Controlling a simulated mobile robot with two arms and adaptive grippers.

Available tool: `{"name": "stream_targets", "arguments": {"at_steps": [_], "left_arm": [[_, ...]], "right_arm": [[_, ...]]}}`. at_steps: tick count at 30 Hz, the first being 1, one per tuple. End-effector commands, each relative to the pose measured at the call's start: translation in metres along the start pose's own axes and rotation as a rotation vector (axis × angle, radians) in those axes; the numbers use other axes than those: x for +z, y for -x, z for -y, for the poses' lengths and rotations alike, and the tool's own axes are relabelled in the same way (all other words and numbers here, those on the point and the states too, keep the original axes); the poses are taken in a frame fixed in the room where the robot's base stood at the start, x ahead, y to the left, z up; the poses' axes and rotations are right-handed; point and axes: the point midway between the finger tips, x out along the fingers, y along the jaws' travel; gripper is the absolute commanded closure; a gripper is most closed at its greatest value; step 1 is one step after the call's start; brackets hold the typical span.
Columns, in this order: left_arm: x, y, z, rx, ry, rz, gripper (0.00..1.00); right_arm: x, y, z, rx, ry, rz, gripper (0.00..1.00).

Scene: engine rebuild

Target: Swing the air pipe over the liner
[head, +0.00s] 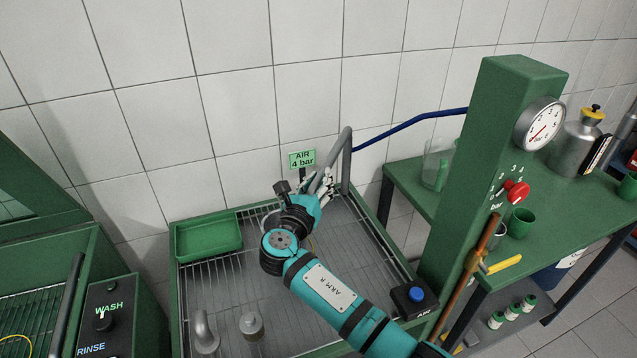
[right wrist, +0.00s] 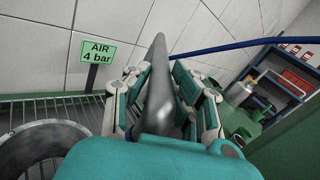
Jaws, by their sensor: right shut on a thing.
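The air pipe (head: 346,160) is a grey metal tube that rises at the back of the green wash tray and bends at its top. A blue hose joins it. My right gripper (head: 324,184) is at the pipe, below its bend. In the right wrist view its fingers (right wrist: 160,95) are shut on either side of the grey pipe (right wrist: 158,75). A dark grey round part (right wrist: 35,150) shows at the lower left of that view; I cannot tell whether it is the liner. No liner shows clearly in the head view, where my right arm covers part of the tray. My left gripper is not in view.
A green dish (head: 208,238) sits at the tray's back left. A bent grey pipe piece (head: 205,333) and a short metal part (head: 251,326) lie on the rack. A blue-button box (head: 414,299) and a green column (head: 483,160) with a gauge (head: 539,124) stand right.

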Motion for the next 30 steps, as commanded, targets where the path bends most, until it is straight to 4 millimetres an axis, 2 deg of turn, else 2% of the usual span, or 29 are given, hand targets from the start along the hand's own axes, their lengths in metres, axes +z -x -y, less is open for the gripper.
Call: {"name": "stream_targets", "arguments": {"at_steps": [11, 12, 17, 30], "left_arm": [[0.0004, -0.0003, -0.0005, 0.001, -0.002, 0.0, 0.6], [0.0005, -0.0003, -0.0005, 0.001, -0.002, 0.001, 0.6], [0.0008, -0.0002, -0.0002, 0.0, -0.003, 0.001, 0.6], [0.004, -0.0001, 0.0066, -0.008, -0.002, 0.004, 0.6]], "right_arm": [[-0.0004, 0.0002, -0.0008, -0.003, -0.003, -0.003, 1.0], [-0.0004, 0.0002, -0.0007, -0.003, -0.003, -0.003, 0.76], [-0.0005, 0.0, -0.0002, -0.004, -0.002, -0.003, 0.55], [-0.0006, 0.002, 0.0001, -0.005, -0.001, -0.003, 0.54]]}}
